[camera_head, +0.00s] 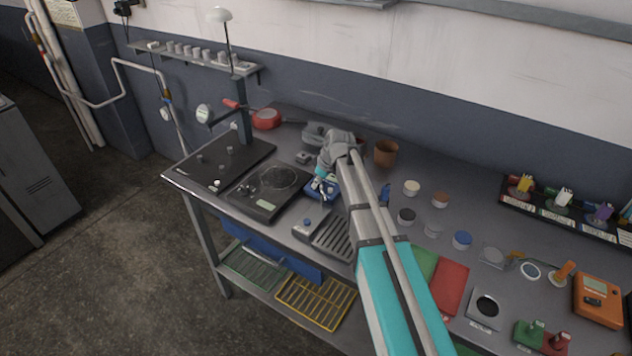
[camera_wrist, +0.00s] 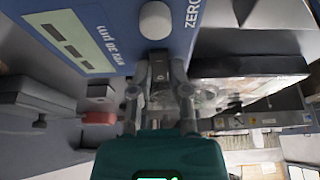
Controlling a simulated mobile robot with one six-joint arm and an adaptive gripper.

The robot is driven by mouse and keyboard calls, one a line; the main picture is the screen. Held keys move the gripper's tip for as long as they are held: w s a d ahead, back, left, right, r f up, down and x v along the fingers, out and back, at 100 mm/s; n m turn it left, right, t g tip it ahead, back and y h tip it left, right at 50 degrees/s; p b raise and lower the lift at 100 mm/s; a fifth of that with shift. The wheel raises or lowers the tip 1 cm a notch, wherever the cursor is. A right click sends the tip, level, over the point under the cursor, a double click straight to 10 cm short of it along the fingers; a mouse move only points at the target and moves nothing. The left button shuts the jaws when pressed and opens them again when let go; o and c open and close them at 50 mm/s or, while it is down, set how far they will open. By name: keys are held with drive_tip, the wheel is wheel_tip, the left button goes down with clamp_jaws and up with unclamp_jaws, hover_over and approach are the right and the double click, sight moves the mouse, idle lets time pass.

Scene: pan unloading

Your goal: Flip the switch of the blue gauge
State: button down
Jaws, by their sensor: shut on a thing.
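The blue gauge (camera_head: 316,196) is a small blue box on the workbench, partly hidden under my arm in the head view. Close up in the wrist view, the blue gauge (camera_wrist: 100,25) has a pale display panel, a grey round knob and the lettering "ZERO". A dark grey switch (camera_wrist: 158,70) juts out below the knob. My gripper (camera_wrist: 160,90) has one finger on each side of it and appears shut on it. In the head view my gripper (camera_head: 322,178) is right at the gauge, and the switch is too small to make out.
A black scale (camera_head: 266,204) lies left of the gauge, and a grey slotted tray (camera_head: 333,238) in front. A red pan (camera_head: 266,118) and a brown pot (camera_head: 386,152) stand behind. Several small jars, a red mat (camera_head: 450,288) and an orange meter (camera_head: 598,300) are to the right.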

drive_tip(key=shift+w+r, duration=0.1)
drive_tip(key=shift+w+a+g+h+p, duration=0.15)
drive_tip(key=shift+g+h+p, duration=0.45)
drive_tip(key=shift+h, duration=0.3)
drive_tip(key=shift+w+a+g+h, duration=0.1)
drive_tip(key=shift+g+h, duration=0.8)
drive_tip(key=shift+h, duration=0.5)
drive_tip(key=c, duration=0.6)
unclamp_jaws()
drive_tip(key=shift+r, duration=0.1)
